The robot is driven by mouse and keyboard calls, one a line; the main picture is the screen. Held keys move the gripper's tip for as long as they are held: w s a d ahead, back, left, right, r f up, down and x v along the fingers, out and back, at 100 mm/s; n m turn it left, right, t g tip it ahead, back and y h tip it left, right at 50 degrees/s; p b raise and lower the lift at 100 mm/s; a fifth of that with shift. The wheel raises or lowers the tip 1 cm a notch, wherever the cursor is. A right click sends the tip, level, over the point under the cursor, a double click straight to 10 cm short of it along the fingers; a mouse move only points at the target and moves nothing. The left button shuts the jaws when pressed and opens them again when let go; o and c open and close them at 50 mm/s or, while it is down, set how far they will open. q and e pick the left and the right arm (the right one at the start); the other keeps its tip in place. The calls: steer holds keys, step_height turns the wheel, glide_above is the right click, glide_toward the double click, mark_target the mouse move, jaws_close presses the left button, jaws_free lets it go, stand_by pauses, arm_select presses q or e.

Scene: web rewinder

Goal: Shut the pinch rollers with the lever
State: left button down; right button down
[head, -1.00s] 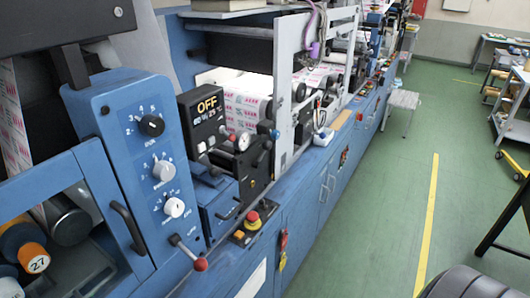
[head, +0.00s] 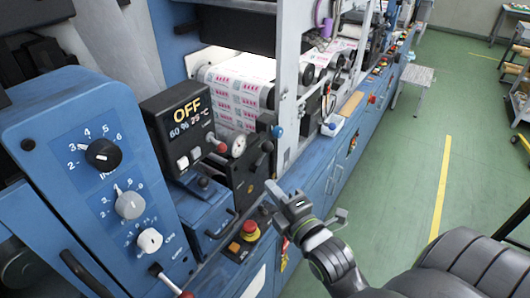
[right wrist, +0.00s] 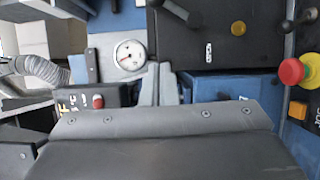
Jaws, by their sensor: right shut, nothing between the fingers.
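Several levers show on the blue machine in the head view, and I cannot tell which one works the pinch rollers. A red-ball lever (head: 220,148) and a blue-ball lever (head: 277,131) stand by the round gauge (head: 239,145), with a black knob beside them. Another red-ball lever (head: 171,284) is at the bottom left, partly cut off. My right gripper (head: 272,187) is shut and empty, in front of the dark panel below the gauge. In the right wrist view its fingers (right wrist: 158,84) point toward the panel, just right of the gauge (right wrist: 130,55). My left gripper is not seen.
A red emergency stop (head: 250,228) sits on the ledge close to my right gripper; it also shows in the wrist view (right wrist: 291,71). A display box (head: 180,122) reads OFF. Printed web (head: 238,92) runs behind.

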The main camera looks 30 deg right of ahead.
steer(key=p, duration=0.3)
glide_toward(250, 151)
steer(key=w, duration=0.1)
steer(key=w+a, duration=0.2)
steer(key=w, duration=0.1)
steer(key=shift+r, duration=0.2)
steer(key=shift+w+d+p, duration=0.3)
steer(key=shift+d+p, duration=0.1)
steer(key=shift+d, duration=0.2)
steer(key=shift+w+d+p, duration=0.35)
steer(key=shift+d+p, duration=0.05)
steer(key=shift+d, duration=0.15)
steer(key=shift+w+d+f, duration=0.15)
steer(key=shift+d, duration=0.65)
